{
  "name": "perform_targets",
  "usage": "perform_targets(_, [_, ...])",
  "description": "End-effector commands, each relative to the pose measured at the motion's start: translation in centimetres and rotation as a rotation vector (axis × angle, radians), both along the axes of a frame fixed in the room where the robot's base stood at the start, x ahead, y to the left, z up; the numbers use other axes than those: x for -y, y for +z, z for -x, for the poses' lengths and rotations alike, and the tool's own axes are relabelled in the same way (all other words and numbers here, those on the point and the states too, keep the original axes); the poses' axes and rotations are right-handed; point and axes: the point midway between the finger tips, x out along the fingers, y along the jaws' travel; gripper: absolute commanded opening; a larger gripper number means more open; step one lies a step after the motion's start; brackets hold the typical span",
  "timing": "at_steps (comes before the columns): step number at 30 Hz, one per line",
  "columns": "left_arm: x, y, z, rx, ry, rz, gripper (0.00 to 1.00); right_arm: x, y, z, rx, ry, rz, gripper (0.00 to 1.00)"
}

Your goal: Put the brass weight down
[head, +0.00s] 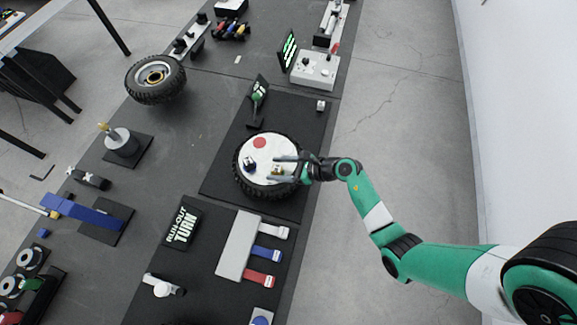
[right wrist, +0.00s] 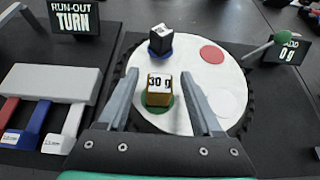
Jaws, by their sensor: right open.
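The brass weight (right wrist: 159,90), marked "30 g", stands upright on the white disc (right wrist: 223,107) of a tire, over a green spot (right wrist: 158,108). In the head view the brass weight (head: 277,171) sits near the disc's right side, between my fingers. My right gripper (right wrist: 157,84) is open, with one finger on each side of the weight and gaps showing. It reaches in from the right in the head view (head: 281,169). My left gripper is not in view.
A dark weight on blue (right wrist: 160,39) and a red spot (right wrist: 212,54) are on the disc. A sign reading "RUN-OUT TURN" (right wrist: 73,17) and a small display reading "0 g" (right wrist: 288,52) stand nearby. A grey block with colored levers (head: 239,245) lies in front.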

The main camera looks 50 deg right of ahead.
Motion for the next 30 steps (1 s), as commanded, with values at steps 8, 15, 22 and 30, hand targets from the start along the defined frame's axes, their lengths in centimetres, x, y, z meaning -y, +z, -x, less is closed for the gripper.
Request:
perform_targets(8, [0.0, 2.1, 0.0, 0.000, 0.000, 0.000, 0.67, 1.9, 3.2, 5.0, -0.001, -0.006, 0.000, 0.66])
perform_targets(15, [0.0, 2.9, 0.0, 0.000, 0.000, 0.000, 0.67, 3.3, 5.2, 8.8, -0.001, -0.004, -0.001, 0.66])
perform_targets(22, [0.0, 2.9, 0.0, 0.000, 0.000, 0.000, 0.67, 3.5, 5.6, 9.6, 0.000, 0.001, 0.000, 0.66])
perform_targets(30, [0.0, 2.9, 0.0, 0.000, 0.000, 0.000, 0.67, 3.5, 5.6, 9.6, 0.001, 0.000, 0.000, 0.66])
